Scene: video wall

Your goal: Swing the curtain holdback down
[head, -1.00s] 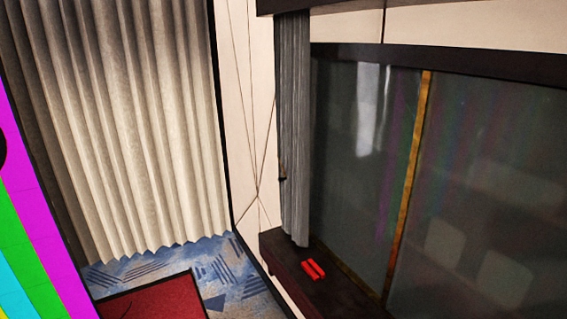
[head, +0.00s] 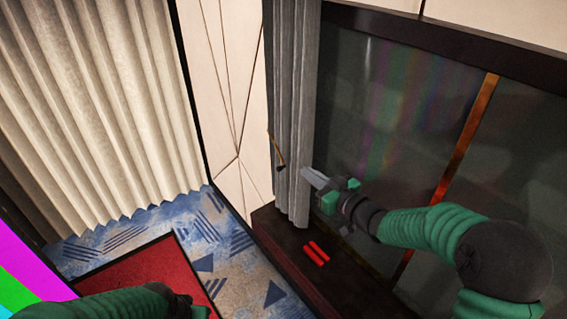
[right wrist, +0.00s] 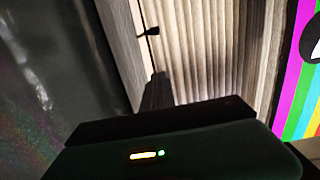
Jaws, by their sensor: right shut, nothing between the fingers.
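The curtain holdback (head: 279,153) is a thin brass-coloured rod with a dark end, at the left edge of the narrow grey curtain (head: 297,110) in the head view. Its dark end points down and right. In the right wrist view a dark knob, apparently the holdback (right wrist: 149,31), shows near the top. My right gripper (head: 308,175) is shut and empty, just right of the grey curtain and slightly below the holdback's end. I cannot tell if it touches the cloth. My left arm comes in at the bottom left; its gripper (head: 199,312) is mostly cut off.
A dark sill (head: 272,225) below the grey curtain bears two red bars (head: 316,253). Dark glass with a brass upright (head: 462,140) lies behind my right arm. A pale curtain (head: 90,110) hangs at left, above blue carpet and a red mat (head: 150,265).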

